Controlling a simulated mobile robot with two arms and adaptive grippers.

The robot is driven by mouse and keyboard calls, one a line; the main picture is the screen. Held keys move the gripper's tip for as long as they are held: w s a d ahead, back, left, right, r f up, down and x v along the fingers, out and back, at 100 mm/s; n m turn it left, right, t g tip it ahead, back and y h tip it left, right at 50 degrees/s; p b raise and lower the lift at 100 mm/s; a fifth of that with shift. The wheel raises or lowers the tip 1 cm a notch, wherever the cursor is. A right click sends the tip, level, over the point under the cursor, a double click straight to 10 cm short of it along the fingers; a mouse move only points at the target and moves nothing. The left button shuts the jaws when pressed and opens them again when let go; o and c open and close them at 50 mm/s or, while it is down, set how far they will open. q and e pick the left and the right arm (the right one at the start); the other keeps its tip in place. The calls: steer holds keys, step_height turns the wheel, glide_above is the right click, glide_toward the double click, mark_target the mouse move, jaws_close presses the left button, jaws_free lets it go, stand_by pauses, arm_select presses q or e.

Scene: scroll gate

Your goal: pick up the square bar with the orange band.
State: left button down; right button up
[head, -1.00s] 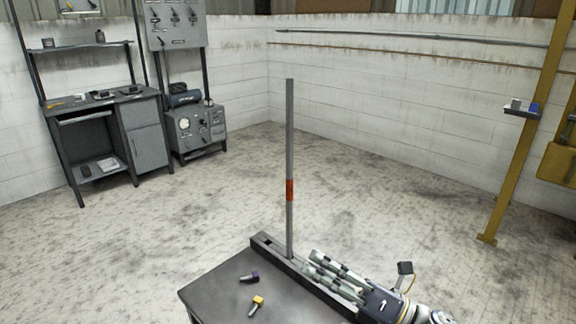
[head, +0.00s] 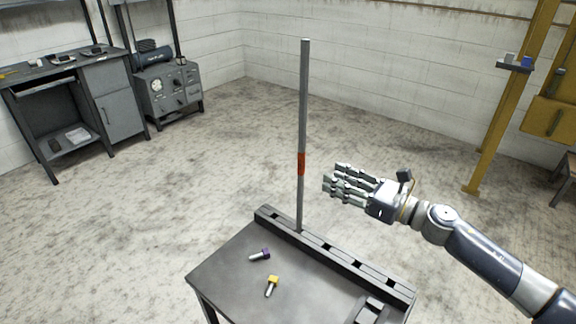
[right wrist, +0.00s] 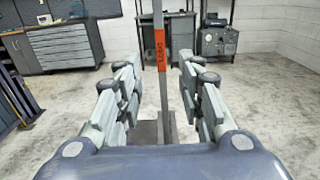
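The square bar (head: 304,110) is grey and stands upright in the slotted rail (head: 340,256) at the back edge of the table. Its orange band (head: 301,164) sits a little below mid-length. My right gripper (head: 334,187) is to the right of the bar, level with a point just below the band. In the right wrist view, the gripper (right wrist: 158,85) is open with its fingers spread. The bar, with its orange band (right wrist: 160,50), stands between and beyond the two finger sets there, with nothing gripped. My left gripper is in neither view.
On the table (head: 230,275) lie a purple-headed piece (head: 260,255) and a yellow-headed piece (head: 271,286). A yellow post (head: 510,110) stands at the right. A workbench (head: 75,95) and a grey machine (head: 168,90) stand at the back left. The floor between is clear.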

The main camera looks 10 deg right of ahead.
mark_target(304, 165)
steer(key=p+x, duration=0.1)
steer(key=x, duration=0.3)
steer(key=shift+w+a+f, duration=0.1)
steer(key=shift+w+a, duration=0.1)
steer(key=shift+w, duration=0.1)
steer(key=shift+w+a+f+p, duration=0.15)
steer(key=shift+w+a+p, duration=0.2)
steer(key=shift+w, duration=0.1)
steer(key=p+x, duration=0.1)
steer(key=x, duration=0.3)
steer(key=shift+w+a, duration=0.25)
steer(key=shift+w, duration=0.1)
steer(key=shift+w+a, duration=0.2)
steer(key=shift+w, duration=0.05)
